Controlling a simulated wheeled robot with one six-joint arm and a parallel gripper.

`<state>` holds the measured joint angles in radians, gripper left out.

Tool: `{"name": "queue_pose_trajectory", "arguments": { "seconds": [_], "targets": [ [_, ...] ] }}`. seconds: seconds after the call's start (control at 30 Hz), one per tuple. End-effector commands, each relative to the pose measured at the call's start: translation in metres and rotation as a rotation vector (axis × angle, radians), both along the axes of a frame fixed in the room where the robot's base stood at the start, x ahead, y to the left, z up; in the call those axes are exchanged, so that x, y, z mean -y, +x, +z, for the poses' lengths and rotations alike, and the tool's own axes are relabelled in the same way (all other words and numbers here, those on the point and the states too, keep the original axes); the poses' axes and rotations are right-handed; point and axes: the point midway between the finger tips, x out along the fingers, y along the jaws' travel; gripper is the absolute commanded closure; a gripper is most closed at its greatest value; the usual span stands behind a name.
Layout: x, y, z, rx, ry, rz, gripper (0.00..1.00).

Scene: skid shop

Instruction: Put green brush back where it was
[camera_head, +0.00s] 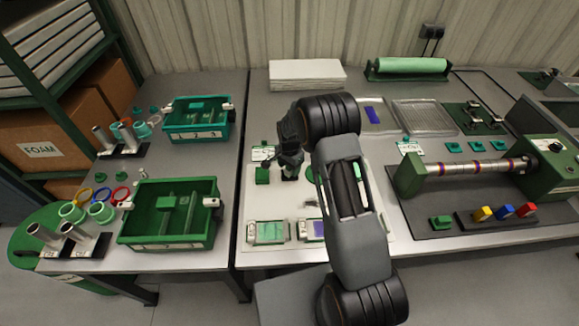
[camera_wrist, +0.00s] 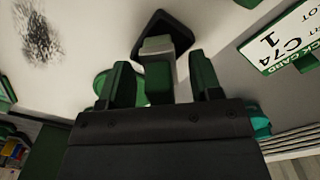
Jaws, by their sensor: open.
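My gripper (camera_head: 290,160) points down over the white board (camera_head: 375,232) on the middle bench. In the wrist view its two green fingers (camera_wrist: 162,80) are apart. Between them stands a block with a grey-green top (camera_wrist: 158,45) on a black square base (camera_wrist: 160,20). It may be the green brush in its stand, but I cannot tell for certain. Whether the fingers touch it is unclear. The head view mostly hides this spot behind my gripper. A rack card (camera_wrist: 280,42) marked C74 1 lies at the right of the wrist view.
A dark speckled patch (camera_wrist: 38,35) marks the white surface. A green block (camera_head: 262,175) stands left of my gripper. Green bins (camera_head: 132,240) fill the left bench. A roller machine (camera_head: 545,165) and coloured blocks (camera_head: 505,211) stand right. A white stack (camera_head: 305,70) lies behind.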

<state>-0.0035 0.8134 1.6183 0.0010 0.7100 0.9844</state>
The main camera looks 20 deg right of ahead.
Motion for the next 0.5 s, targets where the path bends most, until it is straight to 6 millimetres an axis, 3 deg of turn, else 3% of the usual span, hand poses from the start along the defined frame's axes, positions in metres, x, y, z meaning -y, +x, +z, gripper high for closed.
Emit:
{"name": "queue_pose_trajectory", "arguments": {
  "seconds": [0.23, 0.37, 0.5],
  "targets": [
    [0.000, 0.000, 0.011, 0.000, 0.000, 0.000, 0.42],
    [0.000, 0.001, 0.027, 0.005, 0.000, 0.000, 0.42],
    [0.000, 0.001, 0.056, 0.005, 0.000, 0.000, 0.42]
  ]
}}
